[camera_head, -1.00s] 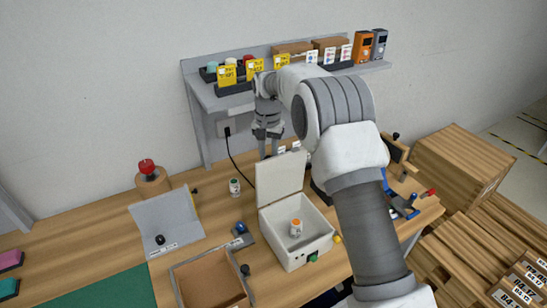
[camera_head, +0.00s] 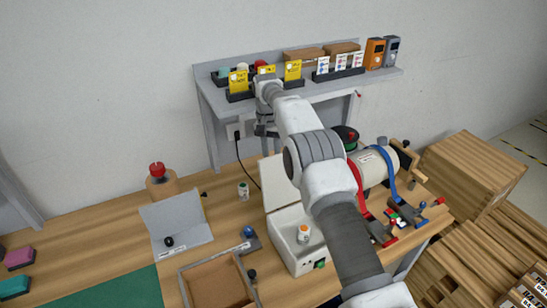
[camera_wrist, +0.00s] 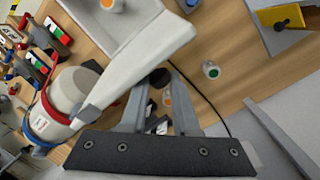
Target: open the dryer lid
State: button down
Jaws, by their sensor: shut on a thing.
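The dryer appears to be the white box (camera_head: 300,262) on the bench, with an orange-capped white bottle (camera_head: 303,234) inside. Its lid (camera_head: 277,183) stands raised at the back edge; it also shows in the wrist view (camera_wrist: 135,65) as a pale panel. My gripper (camera_head: 264,147) is behind the top of the lid, below the shelf. In the wrist view my gripper (camera_wrist: 160,85) has its fingertips close around a black knob (camera_wrist: 160,77) by the lid's edge. The exact contact is partly hidden.
A shelf (camera_head: 225,99) with cards and boxes overhangs the back of the bench. A strapped cylinder (camera_head: 373,168) with red and blue clamps stands right of the box. A green-capped bottle (camera_head: 243,191), grey angled stand (camera_head: 184,233) and open tray (camera_head: 183,288) lie left. A cable hangs nearby.

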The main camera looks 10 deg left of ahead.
jog(key=shift+a+f, duration=0.4)
jog(key=shift+a, duration=0.15)
jog(key=c, duration=0.9)
grip_release()
jog(key=shift+a, duration=0.1)
jog(key=shift+c, duration=0.2)
jog(key=o, duration=0.3)
jog(key=shift+w+a+f, duration=0.1)
jog(key=shift+w, duration=0.05)
jog(key=shift+o, duration=0.2)
jog(key=shift+w+d+r, duration=0.1)
jog(key=shift+d+r, duration=0.1)
jog(key=shift+d, duration=0.1)
jog(key=shift+r, duration=0.1)
